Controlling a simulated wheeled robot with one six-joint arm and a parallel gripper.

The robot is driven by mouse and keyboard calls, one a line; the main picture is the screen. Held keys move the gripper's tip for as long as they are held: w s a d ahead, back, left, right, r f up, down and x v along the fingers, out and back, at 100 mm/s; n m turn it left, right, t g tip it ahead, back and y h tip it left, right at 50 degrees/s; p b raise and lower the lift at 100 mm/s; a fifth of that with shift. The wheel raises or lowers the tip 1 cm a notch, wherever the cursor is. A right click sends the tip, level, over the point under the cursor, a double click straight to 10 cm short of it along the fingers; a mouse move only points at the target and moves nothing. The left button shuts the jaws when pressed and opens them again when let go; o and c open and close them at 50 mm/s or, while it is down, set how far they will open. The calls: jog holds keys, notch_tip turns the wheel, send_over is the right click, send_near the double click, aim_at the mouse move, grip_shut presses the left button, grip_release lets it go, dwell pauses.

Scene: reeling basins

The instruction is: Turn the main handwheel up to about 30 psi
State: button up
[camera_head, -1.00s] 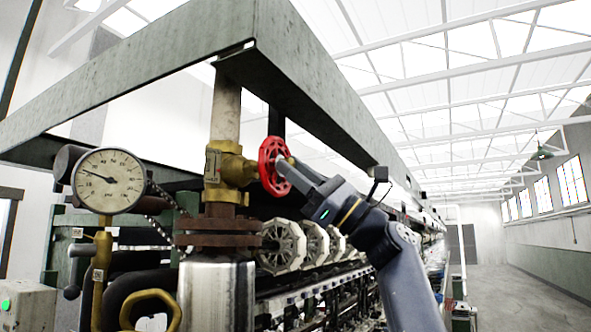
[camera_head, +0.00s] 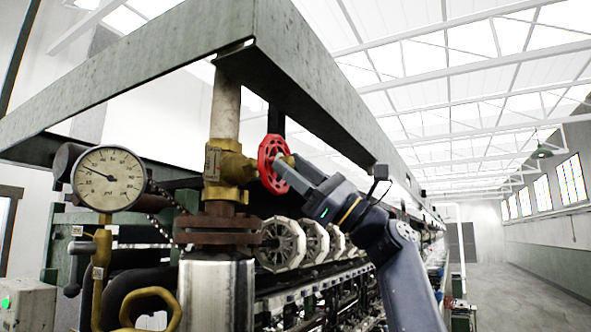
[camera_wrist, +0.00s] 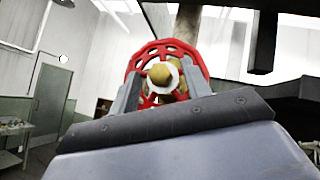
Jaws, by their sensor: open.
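The red main handwheel (camera_head: 271,164) is on a brass valve (camera_head: 232,168) below the green beam. In the wrist view the handwheel (camera_wrist: 166,62) faces me, with its brass hub (camera_wrist: 162,76) in the middle. My gripper (camera_head: 281,165) is at the wheel's right side. In the wrist view my gripper's fingers (camera_wrist: 163,90) stand apart, one on each side of the hub, over the lower part of the wheel. I cannot tell whether they touch the rim. The round pressure gauge (camera_head: 109,179) is at the left; its needle points to the upper left, at a low part of the scale.
A green steel beam (camera_head: 300,85) runs above the valve and my arm. Pale octagonal reels (camera_head: 283,244) line the machine below. A brass-coloured ring handle (camera_head: 150,308) is at the lower left. The aisle floor (camera_head: 520,290) at the right is clear.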

jog(key=b+v, duration=0.5)
jog(key=v, duration=0.5)
jog(key=shift+d+f, duration=0.25)
jog(key=shift+d, duration=0.05)
jog(key=shift+r, duration=0.1)
jog(key=s+a+f+m+t+h, duration=0.2)
jog(key=s+m+t+h, duration=0.25)
jog(key=m+t, duration=0.85)
jog(key=w+a+r+g+p, duration=0.1)
jog(key=w+a+r+p, duration=0.4)
jog(key=r, duration=0.3)
jog(key=shift+w+a+m, duration=0.2)
jog(key=shift+a+m, duration=0.2)
jog(key=shift+a, duration=0.3)
